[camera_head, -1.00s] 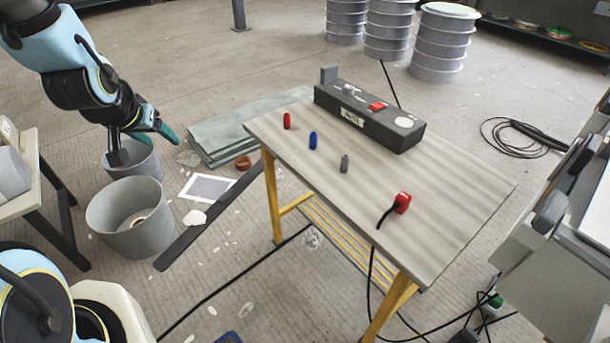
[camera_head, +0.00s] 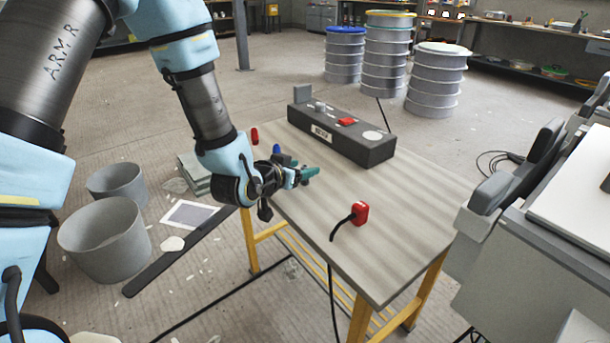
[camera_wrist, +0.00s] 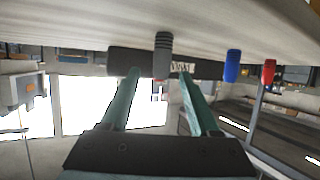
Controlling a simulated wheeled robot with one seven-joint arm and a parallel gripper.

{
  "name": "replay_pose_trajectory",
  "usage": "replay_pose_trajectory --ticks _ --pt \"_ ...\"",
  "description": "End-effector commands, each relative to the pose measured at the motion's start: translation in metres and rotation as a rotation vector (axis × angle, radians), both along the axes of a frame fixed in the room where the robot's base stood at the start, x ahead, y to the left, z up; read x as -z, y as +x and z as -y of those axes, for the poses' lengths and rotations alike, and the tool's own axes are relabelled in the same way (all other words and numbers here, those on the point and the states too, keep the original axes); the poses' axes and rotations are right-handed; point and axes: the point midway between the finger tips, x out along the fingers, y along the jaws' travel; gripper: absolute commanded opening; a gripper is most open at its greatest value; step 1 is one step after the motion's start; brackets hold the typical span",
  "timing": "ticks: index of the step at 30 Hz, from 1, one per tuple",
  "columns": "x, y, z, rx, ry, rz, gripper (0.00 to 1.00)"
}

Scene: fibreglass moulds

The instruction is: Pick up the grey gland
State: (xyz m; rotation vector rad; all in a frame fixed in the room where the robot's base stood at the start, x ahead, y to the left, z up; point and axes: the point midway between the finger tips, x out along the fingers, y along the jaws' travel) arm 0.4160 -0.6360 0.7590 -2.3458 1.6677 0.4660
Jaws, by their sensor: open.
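The grey gland (camera_wrist: 163,55) is a small ribbed cylinder in the wrist view, which shows the table top along the upper edge. It lies in line with the gap between my two green fingers, around or just beyond their tips; the exact depth is hard to tell. My gripper (camera_wrist: 159,75) is open, with nothing held. In the head view my gripper (camera_head: 308,173) is low over the table's left part, and my arm hides the grey gland there. The blue gland (camera_head: 277,149) and red gland (camera_head: 255,136) stand behind it; both also show in the wrist view, right of the grey one.
The wooden-topped table (camera_head: 400,215) carries a dark box (camera_head: 345,140) with a red switch at the back. A red plug (camera_head: 360,212) with a black cable sits nearer the front. The table's middle is clear. Grey buckets (camera_head: 105,240) stand on the floor at left.

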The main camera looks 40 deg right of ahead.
Motion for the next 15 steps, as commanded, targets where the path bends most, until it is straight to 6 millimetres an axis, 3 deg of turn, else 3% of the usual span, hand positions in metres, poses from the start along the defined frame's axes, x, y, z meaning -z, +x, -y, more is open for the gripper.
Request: replay_pose_trajectory --ticks 9,15 --pt "0.019 0.011 0.035 0.001 0.000 0.001 0.62" --pt "0.023 0.015 0.044 -0.001 0.000 0.000 0.62"
